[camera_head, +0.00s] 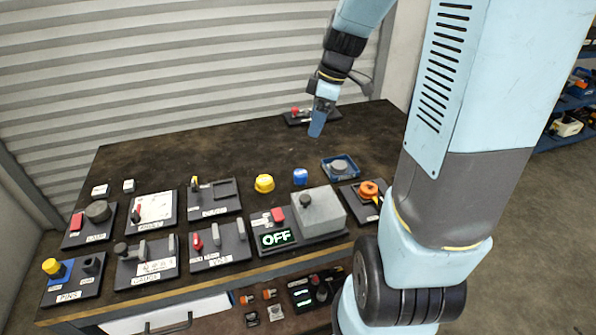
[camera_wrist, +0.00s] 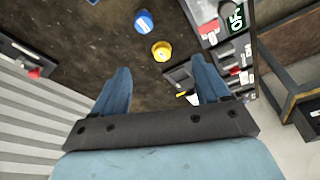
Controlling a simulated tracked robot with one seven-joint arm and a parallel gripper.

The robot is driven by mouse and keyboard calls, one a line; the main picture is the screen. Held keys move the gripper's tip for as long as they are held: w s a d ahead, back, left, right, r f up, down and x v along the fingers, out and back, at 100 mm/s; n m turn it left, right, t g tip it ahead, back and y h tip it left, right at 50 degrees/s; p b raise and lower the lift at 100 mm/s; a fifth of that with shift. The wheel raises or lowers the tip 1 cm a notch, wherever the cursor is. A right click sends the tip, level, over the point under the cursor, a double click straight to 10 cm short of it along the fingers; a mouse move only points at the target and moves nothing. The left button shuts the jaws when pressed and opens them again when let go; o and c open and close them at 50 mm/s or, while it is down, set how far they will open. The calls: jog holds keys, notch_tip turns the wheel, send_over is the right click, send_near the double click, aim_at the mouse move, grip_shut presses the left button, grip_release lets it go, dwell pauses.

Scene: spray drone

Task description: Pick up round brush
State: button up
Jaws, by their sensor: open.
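No object is clearly recognisable as the round brush. Small round pieces on the workbench include a yellow one (camera_head: 264,183), a blue one (camera_head: 300,176) and a grey one (camera_head: 340,165) in a blue tray (camera_head: 327,174). The yellow piece (camera_wrist: 161,51) and the blue piece (camera_wrist: 144,21) also show in the wrist view, beyond my fingertips. My gripper (camera_head: 318,124) is above the back part of the bench. In the wrist view its two blue fingers (camera_wrist: 162,80) are spread apart with nothing between them.
Several black panels with switches and blocks line the front and left of the workbench (camera_head: 235,150). A grey box (camera_head: 320,211) stands beside the OFF display (camera_head: 277,239). A panel with a red part (camera_head: 296,112) lies at the back edge. The bench's back middle is clear.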

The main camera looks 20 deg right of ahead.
aim_at(301, 172)
jog(key=w+d+f+n+g+y, duration=0.1)
jog(key=w+f+n, duration=0.1)
jog(key=f, duration=0.3)
jog(key=w+d+f+n+y, duration=0.1)
jog(key=w+d+f+n, duration=0.15)
jog(key=f, duration=0.25)
jog(key=x, duration=1.3)
jog(key=shift+w+a, duration=0.2)
jog(key=shift+a, duration=0.3)
jog(key=shift+c, duration=0.2)
jog(key=c, duration=1.1)
